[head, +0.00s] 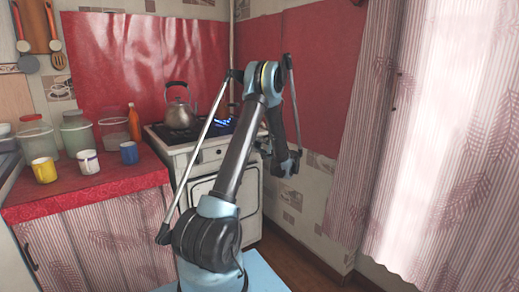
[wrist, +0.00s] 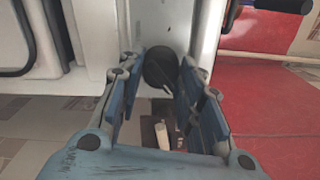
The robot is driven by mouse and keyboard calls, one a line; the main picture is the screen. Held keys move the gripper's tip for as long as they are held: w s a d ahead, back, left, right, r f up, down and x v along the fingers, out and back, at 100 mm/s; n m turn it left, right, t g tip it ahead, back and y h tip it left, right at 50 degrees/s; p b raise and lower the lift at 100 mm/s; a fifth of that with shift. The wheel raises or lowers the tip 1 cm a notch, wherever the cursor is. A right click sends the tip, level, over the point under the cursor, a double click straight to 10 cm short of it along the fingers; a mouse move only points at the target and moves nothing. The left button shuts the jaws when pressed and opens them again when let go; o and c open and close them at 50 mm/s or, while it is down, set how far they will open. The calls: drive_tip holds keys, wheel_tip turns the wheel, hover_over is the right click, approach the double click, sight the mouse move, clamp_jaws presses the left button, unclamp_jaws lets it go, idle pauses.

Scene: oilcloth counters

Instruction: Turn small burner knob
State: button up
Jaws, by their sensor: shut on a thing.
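A dark round knob (wrist: 160,66) with a pale line on it is on the white front of the stove in the wrist view. My gripper (wrist: 163,78) has its blue fingers on both sides of this knob and is shut on it. The white stove (head: 208,158) stands in the corner in the head view, with a dark cooktop. My gripper (head: 287,160) is at the stove's right side in the head view. The knob cannot be made out there, and my arm covers part of the stove front.
A metal kettle (head: 178,112) stands on the cooktop. The red counter (head: 115,188) at left bears yellow, white and blue mugs, jars and an orange bottle (head: 134,122). A striped curtain (head: 372,130) hangs at right. Some floor shows between stove and curtain.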

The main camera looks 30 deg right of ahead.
drive_tip(key=n, duration=1.1)
drive_tip(key=shift+r, duration=0.1)
idle(0.6)
drive_tip(key=o, duration=1.1)
drive_tip(key=shift+c, duration=0.2)
drive_tip(key=s, duration=1.2)
drive_tip(key=shift+d, duration=0.45)
